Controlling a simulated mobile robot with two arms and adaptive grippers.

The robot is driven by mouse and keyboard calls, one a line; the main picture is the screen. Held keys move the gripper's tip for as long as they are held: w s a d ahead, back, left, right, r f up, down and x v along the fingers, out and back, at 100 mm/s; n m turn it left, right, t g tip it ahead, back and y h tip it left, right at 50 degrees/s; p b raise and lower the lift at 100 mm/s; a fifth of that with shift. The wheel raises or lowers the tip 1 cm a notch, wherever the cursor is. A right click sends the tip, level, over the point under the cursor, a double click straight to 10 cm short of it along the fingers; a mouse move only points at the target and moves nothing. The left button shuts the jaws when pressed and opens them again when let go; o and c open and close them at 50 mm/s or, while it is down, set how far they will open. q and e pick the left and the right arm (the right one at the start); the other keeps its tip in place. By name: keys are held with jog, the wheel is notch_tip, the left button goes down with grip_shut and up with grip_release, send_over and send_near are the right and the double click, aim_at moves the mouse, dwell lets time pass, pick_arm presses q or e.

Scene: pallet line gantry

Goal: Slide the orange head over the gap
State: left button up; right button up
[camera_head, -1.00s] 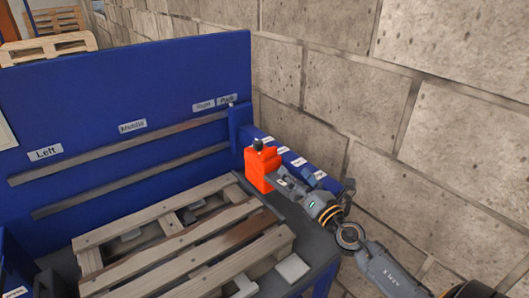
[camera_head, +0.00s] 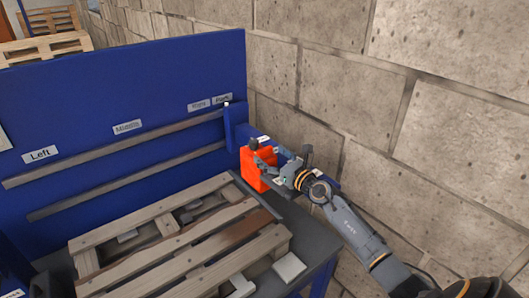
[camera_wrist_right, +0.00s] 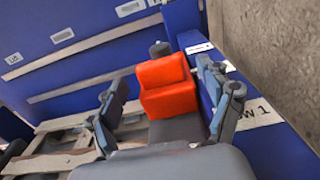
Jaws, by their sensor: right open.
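The orange head (camera_head: 257,168) is a block with a dark knob on top, at the right end of the blue back panel near the Park label (camera_head: 222,99). My right gripper (camera_head: 270,165) is at its right side in the head view. In the right wrist view, the gripper (camera_wrist_right: 162,85) is open, with one finger on each side of the orange head (camera_wrist_right: 168,88); whether they touch it I cannot tell. A wooden pallet (camera_head: 185,240) with spaces between its boards lies on the table. My left gripper is not in view.
Two rails run along the blue panel (camera_head: 120,85), below labels Left, Middle, Right and Park. A blue side rail with labels stands beside the block wall (camera_head: 340,110), close to my right arm. A pale block (camera_head: 289,267) lies right of the pallet.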

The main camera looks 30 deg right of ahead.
aim_at(266, 152)
jog(key=shift+w+a, duration=0.15)
jog(key=shift+w, duration=1.55)
